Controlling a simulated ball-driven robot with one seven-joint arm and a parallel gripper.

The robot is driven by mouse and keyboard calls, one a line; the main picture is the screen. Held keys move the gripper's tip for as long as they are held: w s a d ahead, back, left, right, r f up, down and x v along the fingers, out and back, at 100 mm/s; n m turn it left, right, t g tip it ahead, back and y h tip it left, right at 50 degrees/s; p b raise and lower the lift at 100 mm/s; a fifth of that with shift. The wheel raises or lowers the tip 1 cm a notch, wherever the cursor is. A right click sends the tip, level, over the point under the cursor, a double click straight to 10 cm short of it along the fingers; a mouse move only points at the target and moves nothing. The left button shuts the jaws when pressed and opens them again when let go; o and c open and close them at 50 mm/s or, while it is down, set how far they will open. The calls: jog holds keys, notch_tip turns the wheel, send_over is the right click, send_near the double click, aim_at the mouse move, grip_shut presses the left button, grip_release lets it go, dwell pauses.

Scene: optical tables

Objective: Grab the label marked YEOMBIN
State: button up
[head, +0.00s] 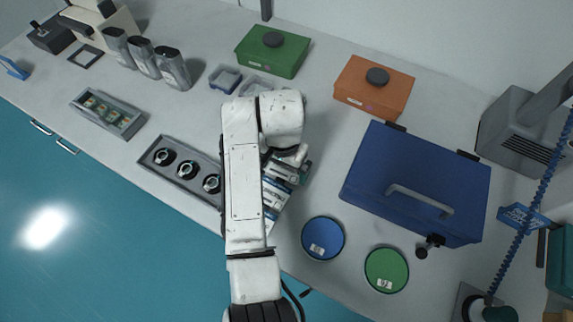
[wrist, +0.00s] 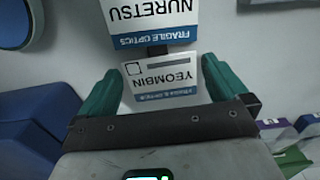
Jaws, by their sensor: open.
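The YEOMBIN label (wrist: 168,78) is a white card with a blue "FRAGILE OPTICS" band. It shows upside down in the wrist view, between the two green fingers of my open gripper (wrist: 158,85). I cannot tell whether the fingers touch it. Just beyond it is the NURETSU label (wrist: 150,18), a similar white card with a blue band. In the head view my arm partly covers a group of white and blue labels (head: 274,195); the YEOMBIN one cannot be read there.
A blue case (head: 415,180) stands right of my arm, with a blue disc (head: 323,238) and a green disc (head: 386,270) near the table's front edge. A grey tray with round parts (head: 170,180) lies to the left. Green (head: 272,52) and orange (head: 372,88) boxes stand behind.

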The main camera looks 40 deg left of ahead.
jog(key=shift+f, duration=0.1)
jog(key=shift+c, duration=0.3)
jog(key=c, duration=0.7)
